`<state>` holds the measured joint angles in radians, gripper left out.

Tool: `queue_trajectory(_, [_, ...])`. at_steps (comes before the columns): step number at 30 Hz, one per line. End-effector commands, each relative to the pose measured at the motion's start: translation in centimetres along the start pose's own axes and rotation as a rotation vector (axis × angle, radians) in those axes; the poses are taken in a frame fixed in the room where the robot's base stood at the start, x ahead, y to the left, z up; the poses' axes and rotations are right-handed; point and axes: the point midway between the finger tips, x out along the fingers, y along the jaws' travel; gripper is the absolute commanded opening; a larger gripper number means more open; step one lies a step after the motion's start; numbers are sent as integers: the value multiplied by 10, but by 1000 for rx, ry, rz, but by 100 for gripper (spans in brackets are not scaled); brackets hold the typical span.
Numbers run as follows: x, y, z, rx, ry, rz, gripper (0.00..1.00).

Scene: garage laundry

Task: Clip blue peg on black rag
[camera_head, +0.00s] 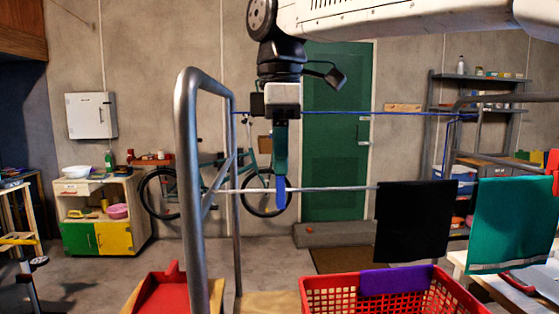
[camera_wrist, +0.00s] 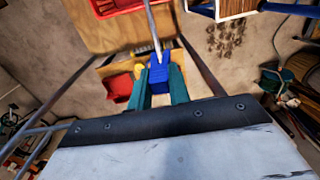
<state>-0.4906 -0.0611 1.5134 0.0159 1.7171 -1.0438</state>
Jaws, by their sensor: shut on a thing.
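The blue peg (camera_head: 281,195) points straight down from my gripper (camera_head: 281,172), whose teal fingers are shut on it. In the wrist view the blue peg (camera_wrist: 159,74) sits between the two fingers (camera_wrist: 160,87). The grey rail (camera_head: 330,189) passes at the peg's height; in the wrist view the rail (camera_wrist: 153,25) runs up to the peg. I cannot tell whether they touch. The black rag (camera_head: 412,222) hangs over the same rail, well to the right of my gripper, with a clear gap between.
A teal towel (camera_head: 512,225) hangs right of the black rag. A red basket (camera_head: 345,295) with a purple cloth (camera_head: 395,280) stands below. A thick metal frame post (camera_head: 188,190) rises left of my gripper. A blue line (camera_head: 390,113) runs above the rail.

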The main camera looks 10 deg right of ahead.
Motion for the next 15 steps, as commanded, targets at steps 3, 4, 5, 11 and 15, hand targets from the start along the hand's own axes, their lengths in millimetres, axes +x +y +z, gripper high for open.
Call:
queue_trajectory(3, [-7,-1,0,0,1,1,0])
queue_trajectory(4, [-9,-1,0,0,1,1,0])
queue_trajectory(5, [-10,-1,0,0,1,1,0])
queue_trajectory(11, [-20,-1,0,0,1,1,0])
queue_trajectory(15, [-27,-1,0,0,1,1,0])
